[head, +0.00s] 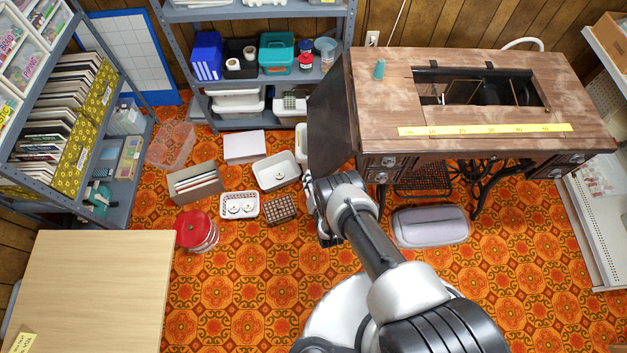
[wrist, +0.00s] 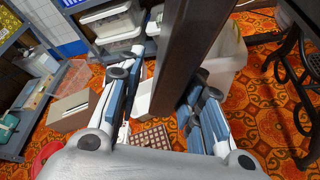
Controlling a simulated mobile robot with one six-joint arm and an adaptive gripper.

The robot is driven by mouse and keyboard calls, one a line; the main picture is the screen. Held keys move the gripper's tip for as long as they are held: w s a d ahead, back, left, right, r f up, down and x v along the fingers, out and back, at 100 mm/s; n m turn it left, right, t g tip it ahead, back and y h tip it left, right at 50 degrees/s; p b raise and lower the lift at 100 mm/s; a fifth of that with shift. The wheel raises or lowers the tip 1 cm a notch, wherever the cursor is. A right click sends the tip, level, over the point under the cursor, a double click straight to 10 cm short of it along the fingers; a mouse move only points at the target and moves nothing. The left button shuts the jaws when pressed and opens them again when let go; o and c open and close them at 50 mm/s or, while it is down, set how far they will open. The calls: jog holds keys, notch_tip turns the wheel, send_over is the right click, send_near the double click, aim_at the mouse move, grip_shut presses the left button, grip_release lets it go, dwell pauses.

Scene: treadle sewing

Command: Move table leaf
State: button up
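The table leaf (head: 332,115) is a dark brown panel hanging down at the left end of the wooden sewing table (head: 400,85). In the wrist view the leaf (wrist: 195,45) shows nearly edge-on, running from the top down between the two fingers. My gripper (head: 312,190) is at the leaf's lower edge. In the wrist view my gripper (wrist: 168,85) is open, one finger on each side of the leaf. A gap shows between the left finger and the leaf. The right finger is close to it; whether it touches is unclear.
A white bin (head: 277,170), a file box (head: 195,183) and a red tin (head: 196,231) stand on the floor left of my gripper. A lidded grey bin (head: 431,227) lies under the table. A thread spool (head: 379,69) and yellow tape (head: 485,130) are on the tabletop.

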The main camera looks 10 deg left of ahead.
jog(key=shift+o, duration=0.6)
jog(key=v, duration=1.2)
